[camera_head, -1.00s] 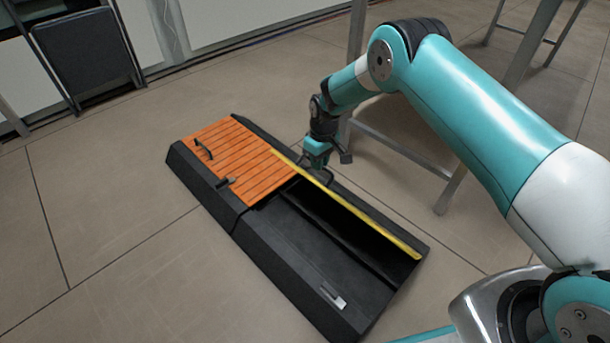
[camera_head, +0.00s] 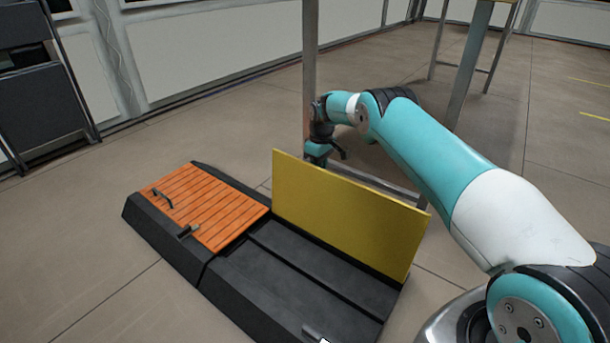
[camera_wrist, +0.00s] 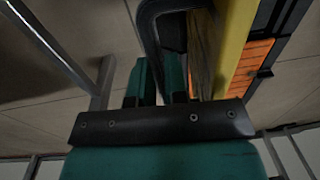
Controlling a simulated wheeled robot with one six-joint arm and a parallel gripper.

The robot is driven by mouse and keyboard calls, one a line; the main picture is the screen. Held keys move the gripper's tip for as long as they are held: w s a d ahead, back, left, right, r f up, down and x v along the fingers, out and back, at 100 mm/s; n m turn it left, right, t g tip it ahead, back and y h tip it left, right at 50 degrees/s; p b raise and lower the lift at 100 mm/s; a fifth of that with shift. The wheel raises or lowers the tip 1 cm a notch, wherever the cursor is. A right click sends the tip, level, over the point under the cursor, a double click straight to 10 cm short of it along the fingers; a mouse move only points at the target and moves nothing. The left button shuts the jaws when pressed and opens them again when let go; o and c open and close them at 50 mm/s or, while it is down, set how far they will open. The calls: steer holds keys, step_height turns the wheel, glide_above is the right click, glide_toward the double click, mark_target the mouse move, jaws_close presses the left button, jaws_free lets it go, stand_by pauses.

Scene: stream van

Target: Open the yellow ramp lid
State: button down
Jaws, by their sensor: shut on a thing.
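The yellow ramp lid (camera_head: 345,215) stands steeply raised along the far side of the black ramp box, its broad yellow face turned toward the head camera. The dark compartment (camera_head: 320,268) in front of it is uncovered. My gripper (camera_head: 328,153) is behind the lid's top edge, partly hidden by it in the head view. In the wrist view my gripper (camera_wrist: 160,85) is shut on a dark curved handle (camera_wrist: 152,28) beside the lid's yellow edge (camera_wrist: 234,45).
An orange slatted lid (camera_head: 210,205) with a black handle lies flat on the box's left half. A metal-legged frame (camera_head: 311,60) stands close behind my gripper. A dark folding chair (camera_head: 40,85) is at the left. The tiled floor at front left is clear.

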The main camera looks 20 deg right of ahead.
steer(key=shift+s+d+f, duration=0.2)
steer(key=shift+d+f, duration=0.1)
steer(key=shift+f, duration=0.15)
steer(key=c, duration=1.1)
jaws_free()
steer(key=shift+c, duration=0.2)
steer(key=shift+w+r, duration=0.15)
steer(key=shift+r, duration=0.2)
step_height(320, 180, up, 17)
steer(key=d+p, duration=0.1)
steer(key=p, duration=0.6)
steer(key=shift+w+p, duration=0.35)
steer(key=shift+p, duration=0.05)
steer(key=shift+c, duration=0.5)
